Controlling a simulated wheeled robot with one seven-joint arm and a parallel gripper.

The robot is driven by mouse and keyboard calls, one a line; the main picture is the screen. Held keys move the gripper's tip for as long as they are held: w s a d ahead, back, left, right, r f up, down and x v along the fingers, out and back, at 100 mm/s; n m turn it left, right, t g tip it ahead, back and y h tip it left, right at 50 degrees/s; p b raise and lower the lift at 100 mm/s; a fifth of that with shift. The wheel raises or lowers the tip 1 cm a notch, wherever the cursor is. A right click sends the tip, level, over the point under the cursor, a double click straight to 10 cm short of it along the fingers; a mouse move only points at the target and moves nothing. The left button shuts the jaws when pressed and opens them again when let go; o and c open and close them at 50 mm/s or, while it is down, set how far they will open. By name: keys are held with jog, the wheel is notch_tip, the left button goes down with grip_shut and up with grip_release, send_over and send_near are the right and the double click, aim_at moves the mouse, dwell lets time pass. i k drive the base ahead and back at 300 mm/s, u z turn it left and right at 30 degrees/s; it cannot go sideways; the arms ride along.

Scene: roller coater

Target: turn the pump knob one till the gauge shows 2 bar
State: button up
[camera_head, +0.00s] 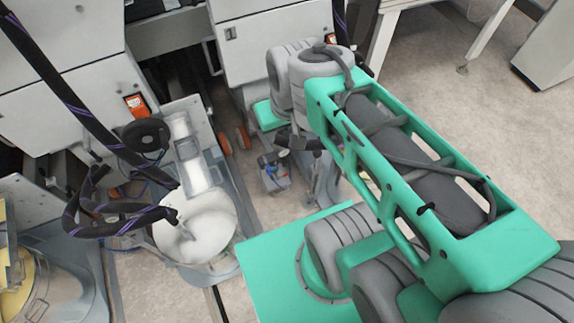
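My green and grey arm reaches from the lower right to the upper middle. A dark part that looks like my gripper (299,142) shows at its far end, partly behind the arm links; its fingers are too small to make out. Just below and left of it, a small blue and grey fitting with a bit of red (272,172) sits low between the machines. It may be the pump unit, but I cannot make out a knob or a gauge reading.
A white bucket (207,228) stands on a grey platform left of centre, with dark hoses (115,217) running into it. Large grey machine cabinets (262,40) line the back. Pale floor (505,145) is open at the right, near a white table frame (480,40).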

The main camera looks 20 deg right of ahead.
aim_at(286, 163)
jog(key=u, duration=2.25)
jog(key=k, duration=0.95)
jog(key=z, duration=0.1)
jog(key=i, duration=0.5)
jog(key=u, duration=0.05)
